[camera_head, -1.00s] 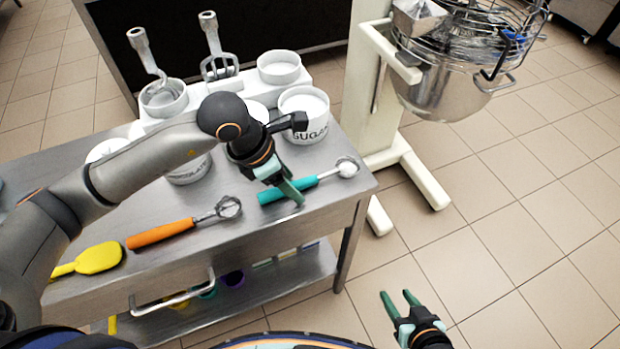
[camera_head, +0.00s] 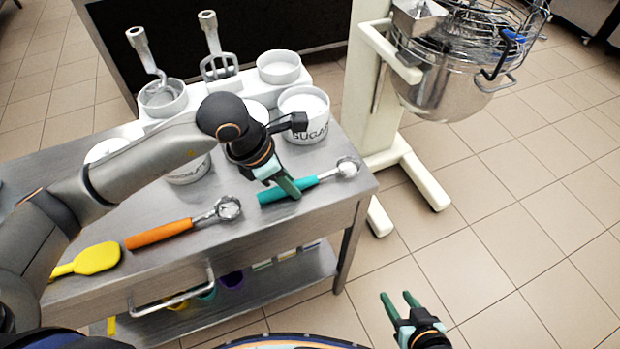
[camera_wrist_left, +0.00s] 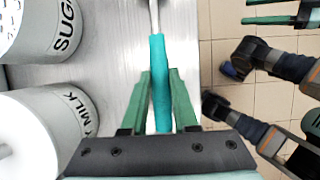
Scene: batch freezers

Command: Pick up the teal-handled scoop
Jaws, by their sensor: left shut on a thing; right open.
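The teal-handled scoop (camera_head: 310,183) lies on the steel table near its right end, its metal bowl pointing right. It also shows in the left wrist view (camera_wrist_left: 158,62), its handle running between the two green fingers. My left gripper (camera_head: 288,188) is down at the table, shut on the teal handle. The same gripper fills the bottom of the left wrist view (camera_wrist_left: 160,105). My right gripper (camera_head: 402,300) is open and empty over the floor, right of the table.
An orange-handled scoop (camera_head: 180,228) and a yellow spatula (camera_head: 95,258) lie to the left on the table. A sugar container (camera_head: 305,128) stands just behind the teal scoop. A mixer with a steel bowl (camera_head: 445,98) stands right of the table.

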